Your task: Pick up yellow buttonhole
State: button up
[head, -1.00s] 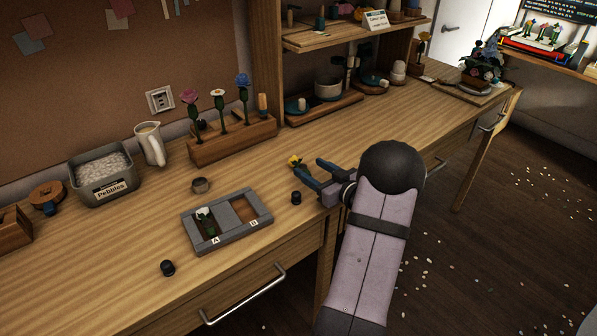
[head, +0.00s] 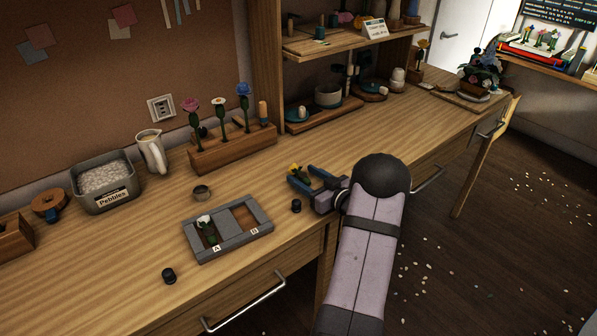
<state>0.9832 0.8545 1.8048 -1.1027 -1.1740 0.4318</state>
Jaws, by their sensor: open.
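The yellow buttonhole (head: 295,168) is a small yellow flower with a dark green stem, lying on the bench right of the two-part tray. My gripper (head: 302,174) is open, low at the bench's front edge, with its blue fingers pointing left. The buttonhole lies between or just at the fingertips, with a finger on either side. Whether the fingers touch it, I cannot tell. Part of its stem is hard to make out among the fingers.
A grey tray (head: 187,234) marked A and B holds a white buttonhole (head: 208,229) in A; B looks empty. Small black pots (head: 296,206) (head: 169,276) and a metal ring (head: 201,192) stand nearby. A wooden flower stand (head: 230,148) is behind.

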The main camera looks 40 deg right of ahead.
jog(key=shift+w+f, duration=0.15)
jog(key=shift+w, duration=1.05)
jog(key=shift+c, duration=0.6)
jog(key=c, duration=1)
